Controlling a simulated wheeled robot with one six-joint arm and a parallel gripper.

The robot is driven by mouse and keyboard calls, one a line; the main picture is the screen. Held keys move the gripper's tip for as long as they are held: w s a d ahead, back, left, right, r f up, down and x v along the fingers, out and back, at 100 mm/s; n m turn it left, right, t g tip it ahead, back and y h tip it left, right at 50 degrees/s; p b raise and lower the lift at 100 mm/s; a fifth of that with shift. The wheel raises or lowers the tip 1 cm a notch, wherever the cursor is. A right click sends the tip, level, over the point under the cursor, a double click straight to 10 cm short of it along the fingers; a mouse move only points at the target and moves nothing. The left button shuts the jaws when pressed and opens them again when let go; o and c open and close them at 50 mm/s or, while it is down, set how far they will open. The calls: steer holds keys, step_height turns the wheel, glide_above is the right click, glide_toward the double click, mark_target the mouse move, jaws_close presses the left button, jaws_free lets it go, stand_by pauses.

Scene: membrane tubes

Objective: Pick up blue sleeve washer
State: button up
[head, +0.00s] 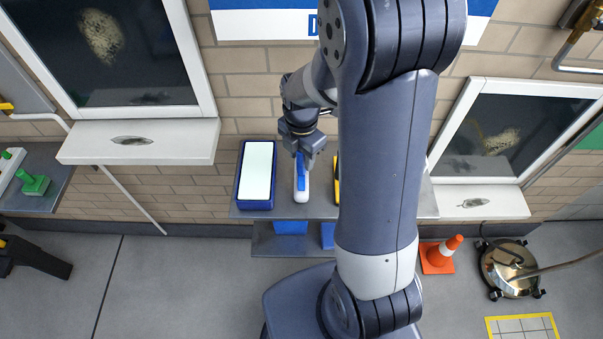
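A slim white object with a blue strip along its top, likely the blue sleeve washer (301,188), lies lengthwise on a grey shelf (283,212). My gripper (303,154) is directly over its far end, pointing down. The gripper's fingertips are small and partly hidden by the gripper's own body. I cannot tell whether they touch the washer or how far apart they are.
A blue tray (241,199) with a pale inside stands left of the washer. A yellow and black item (337,185) to the right is mostly hidden behind my arm. Windows with white sills (175,143) flank the brick wall.

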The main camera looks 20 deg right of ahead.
jaws_close()
stand_by(0.4)
step_height(320, 180, up, 10)
stand_by(0.5)
steer(key=shift+c, duration=2)
jaws_free()
steer(key=shift+c, duration=1.3)
